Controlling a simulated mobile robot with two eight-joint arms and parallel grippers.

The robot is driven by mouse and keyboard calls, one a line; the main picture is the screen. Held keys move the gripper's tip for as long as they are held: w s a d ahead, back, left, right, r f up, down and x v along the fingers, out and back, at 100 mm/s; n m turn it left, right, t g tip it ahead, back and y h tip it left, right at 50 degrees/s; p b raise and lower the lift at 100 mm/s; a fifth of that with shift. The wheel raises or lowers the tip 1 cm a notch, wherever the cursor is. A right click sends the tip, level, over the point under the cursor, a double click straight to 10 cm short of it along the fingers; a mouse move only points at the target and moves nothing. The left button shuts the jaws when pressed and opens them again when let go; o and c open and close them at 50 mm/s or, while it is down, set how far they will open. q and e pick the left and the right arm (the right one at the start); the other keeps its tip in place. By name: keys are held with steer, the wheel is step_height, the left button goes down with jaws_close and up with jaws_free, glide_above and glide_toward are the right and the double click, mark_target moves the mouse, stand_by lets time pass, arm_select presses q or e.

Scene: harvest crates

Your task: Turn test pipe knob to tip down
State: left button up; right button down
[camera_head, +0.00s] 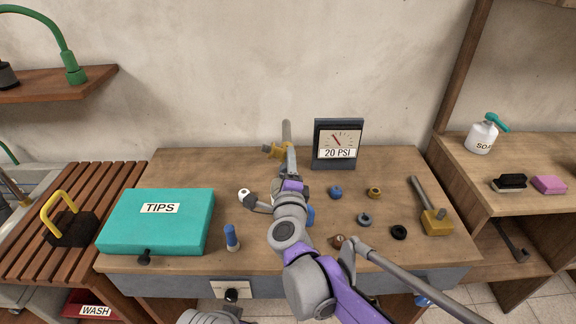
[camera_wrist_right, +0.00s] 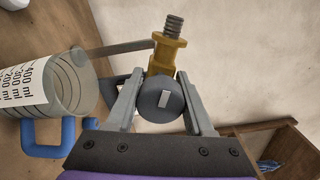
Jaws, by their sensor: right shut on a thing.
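The test pipe (camera_head: 287,131) stands grey at the back of the bench with a brass fitting (camera_head: 273,151). In the right wrist view the brass body (camera_wrist_right: 166,55) ends in a grey threaded tip that points up in the picture. Its round dark grey knob (camera_wrist_right: 149,109) has a pale mark and faces the camera. My right gripper (camera_wrist_right: 160,104) is shut on the knob, one finger on each side. In the head view my right gripper (camera_head: 291,165) is partly hidden by its own arm. My left gripper is not in view.
A gauge (camera_head: 338,143) reading 20 PSI stands right of the pipe. A teal TIPS case (camera_head: 160,225) lies at left. Small fittings, including a blue one (camera_head: 336,192), lie at right. A marked measuring jug (camera_wrist_right: 60,85) stands close left of the gripper in the wrist view.

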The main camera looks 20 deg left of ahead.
steer(key=n+b, duration=0.1)
steer(key=n, duration=0.4)
steer(key=shift+n, duration=0.3)
steer(key=n, duration=0.6)
steer(key=shift+r+b, duration=0.15)
steer(key=shift+b, duration=0.15)
steer(key=n, duration=0.5)
steer(key=shift+n, duration=0.4)
steer(key=n+b, duration=0.1)
steer(key=n, duration=0.5)
steer(key=shift+a, duration=0.1)
steer(key=shift+c, duration=1.5)
jaws_free()
steer(key=shift+s, duration=0.1)
